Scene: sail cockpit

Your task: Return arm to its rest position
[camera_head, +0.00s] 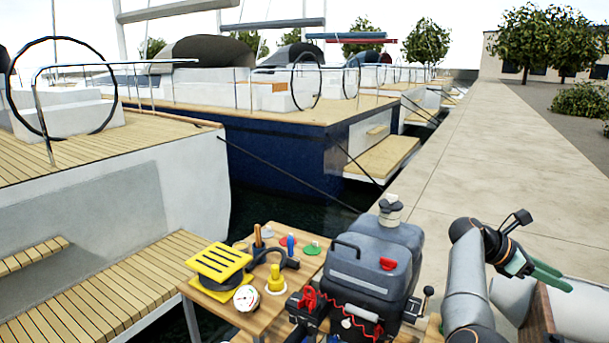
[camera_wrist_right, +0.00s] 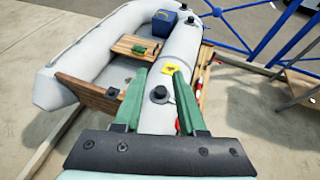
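My right arm comes up at the right of the head view, and its gripper (camera_head: 556,277) with green fingers points right, over the grey inflatable dinghy. In the right wrist view the two green fingers of this gripper (camera_wrist_right: 162,84) stand apart with nothing between them. It is open and empty, above the dinghy (camera_wrist_right: 88,50). My left gripper is not in view.
The dinghy carries a blue box (camera_wrist_right: 165,22) and a wooden seat (camera_wrist_right: 128,47). The quay (camera_head: 470,140) is clear.

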